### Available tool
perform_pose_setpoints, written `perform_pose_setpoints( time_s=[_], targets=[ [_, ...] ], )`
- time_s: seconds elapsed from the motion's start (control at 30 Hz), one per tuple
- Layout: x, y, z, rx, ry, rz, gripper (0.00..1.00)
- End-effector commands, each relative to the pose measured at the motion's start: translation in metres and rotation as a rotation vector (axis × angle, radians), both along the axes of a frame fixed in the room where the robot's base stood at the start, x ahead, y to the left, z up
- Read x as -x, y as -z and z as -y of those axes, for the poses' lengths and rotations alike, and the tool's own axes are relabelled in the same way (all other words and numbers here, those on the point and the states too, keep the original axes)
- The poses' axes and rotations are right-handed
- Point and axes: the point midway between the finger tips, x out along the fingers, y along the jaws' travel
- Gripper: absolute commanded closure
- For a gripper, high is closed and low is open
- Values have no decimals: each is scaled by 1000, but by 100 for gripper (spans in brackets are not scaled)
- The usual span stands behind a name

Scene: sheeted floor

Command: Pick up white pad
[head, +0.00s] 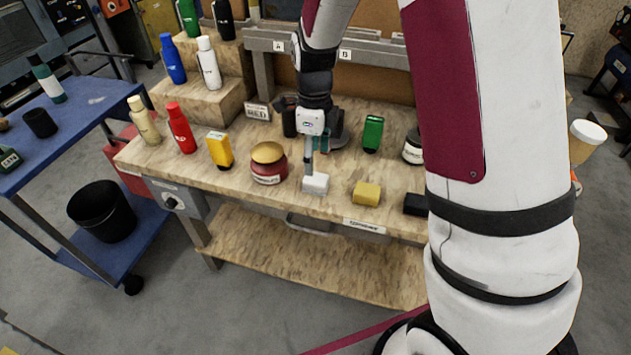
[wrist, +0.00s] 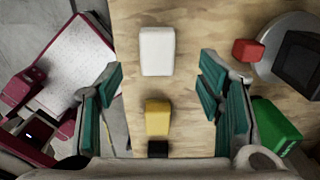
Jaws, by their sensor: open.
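The white pad (head: 316,185) is a small pale block lying on the wooden workbench (head: 240,183), near its front edge. It also shows in the wrist view (wrist: 157,52), upper middle, in line with the gap between the fingers. My gripper (head: 310,168) points down at the pad in the head view, with a finger close to or just over it; I cannot tell whether they touch. In the wrist view my gripper (wrist: 160,80) has its teal fingers spread wide, with nothing held between them.
A yellow block (head: 366,193) lies right of the pad, with a black block (head: 416,204) beyond it. A red jar with a gold lid (head: 268,163) stands close on the left. A green container (head: 372,133) stands behind. Several bottles line the bench's left side.

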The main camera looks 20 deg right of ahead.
Motion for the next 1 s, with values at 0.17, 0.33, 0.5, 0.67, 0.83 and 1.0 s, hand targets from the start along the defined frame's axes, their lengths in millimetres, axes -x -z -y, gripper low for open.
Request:
perform_pose_setpoints(
  time_s=[0.17, 0.33, 0.5, 0.67, 0.83, 1.0],
  targets=[
    [1, 23, 0, 0, 0, -3, 39],
    [2, 32, 1, 0, 0, -1, 39],
    [7, 56, 2, -1, 1, -4, 39],
    [6, 74, 2, 0, -1, -1, 39],
    [6, 80, 2, 0, -1, 0, 39],
    [6, 79, 2, 0, -1, 0, 46]
  ],
)
